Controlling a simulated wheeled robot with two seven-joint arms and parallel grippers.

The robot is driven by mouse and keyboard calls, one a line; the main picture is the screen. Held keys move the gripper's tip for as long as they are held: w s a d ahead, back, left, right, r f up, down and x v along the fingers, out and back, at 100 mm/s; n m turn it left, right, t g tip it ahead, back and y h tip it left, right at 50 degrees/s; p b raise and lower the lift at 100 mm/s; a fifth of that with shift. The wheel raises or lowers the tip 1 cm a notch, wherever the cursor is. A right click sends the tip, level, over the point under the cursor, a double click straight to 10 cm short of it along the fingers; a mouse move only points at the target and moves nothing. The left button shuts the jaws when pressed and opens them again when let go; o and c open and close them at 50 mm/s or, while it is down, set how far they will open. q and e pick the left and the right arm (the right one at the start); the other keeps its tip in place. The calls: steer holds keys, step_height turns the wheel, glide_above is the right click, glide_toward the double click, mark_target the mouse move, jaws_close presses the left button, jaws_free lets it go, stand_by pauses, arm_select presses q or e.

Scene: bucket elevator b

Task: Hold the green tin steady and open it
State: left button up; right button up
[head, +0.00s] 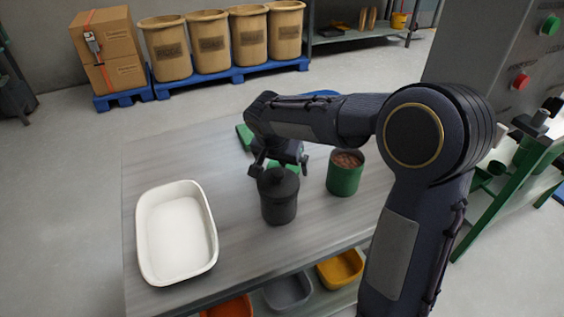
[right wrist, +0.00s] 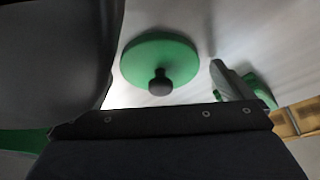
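The green tin (head: 344,179) stands upright on the table, open at the top, with brown contents showing. A green lid with a dark knob (right wrist: 160,62) lies on the table in the right wrist view; in the head view only part of it (head: 287,166) shows behind a dark lidded canister (head: 279,205). My right gripper (head: 279,168) is over the lid, left of the tin, behind the canister. Its fingers are spread, with nothing held between them; the knob is apart from them. My left gripper is out of view.
A white tray (head: 146,235) stands on the table's left. A green object (head: 243,135) lies behind my right gripper. Orange (head: 229,309), grey (head: 288,292) and yellow (head: 341,268) bins sit below the table's front edge. The table between tray and canister is clear.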

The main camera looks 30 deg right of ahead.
steer(key=shift+r+p, duration=0.3)
steer(key=shift+p, duration=0.05)
steer(key=p+v, duration=0.1)
steer(key=v, duration=1)
steer(key=shift+r, duration=0.3)
